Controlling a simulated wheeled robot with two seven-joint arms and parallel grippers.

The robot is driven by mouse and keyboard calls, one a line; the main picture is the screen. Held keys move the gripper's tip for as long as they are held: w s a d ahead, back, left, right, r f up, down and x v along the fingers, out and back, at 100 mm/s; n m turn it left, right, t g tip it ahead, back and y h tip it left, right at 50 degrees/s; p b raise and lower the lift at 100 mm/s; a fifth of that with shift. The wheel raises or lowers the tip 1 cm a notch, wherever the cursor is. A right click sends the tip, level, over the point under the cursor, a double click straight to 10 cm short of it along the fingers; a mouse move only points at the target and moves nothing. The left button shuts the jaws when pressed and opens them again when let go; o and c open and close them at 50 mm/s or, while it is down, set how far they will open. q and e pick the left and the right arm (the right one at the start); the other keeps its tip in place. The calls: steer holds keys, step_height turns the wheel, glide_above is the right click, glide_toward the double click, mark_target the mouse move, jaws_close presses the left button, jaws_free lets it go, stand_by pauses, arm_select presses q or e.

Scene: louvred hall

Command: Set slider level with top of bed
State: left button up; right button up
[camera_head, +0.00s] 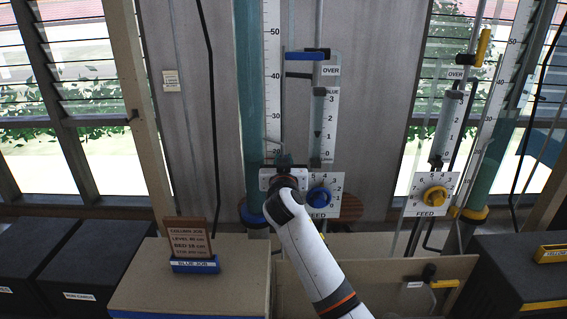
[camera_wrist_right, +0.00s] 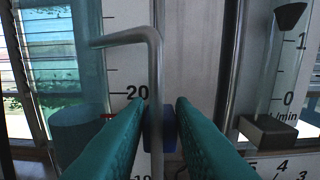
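The blue slider (camera_wrist_right: 160,128) sits on the white scale (camera_wrist_right: 126,60) just below its 20 mark, in the right wrist view. A thin red pointer (camera_wrist_right: 107,116) sticks out left from beside it. The bed (camera_wrist_right: 80,128) is a darker fill in the clear column; its top looks close to the pointer's height. My right gripper (camera_wrist_right: 161,103) has its teal fingertips on either side of the slider; whether they press on it I cannot tell. In the head view my right gripper (camera_head: 283,178) hides the slider at the foot of the tall teal column (camera_head: 248,90). My left gripper is out of view.
A bent metal rod (camera_wrist_right: 157,75) passes in front of the scale. A blue feed knob (camera_head: 319,196) is close right of my gripper, below a flow tube (camera_head: 319,125). A second column with a yellow knob (camera_head: 435,196) stands at right. A job card (camera_head: 188,238) stands on the box at left.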

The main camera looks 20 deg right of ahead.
steer(key=shift+o, duration=0.3)
steer(key=b+v, duration=0.4)
steer(key=v, duration=0.8)
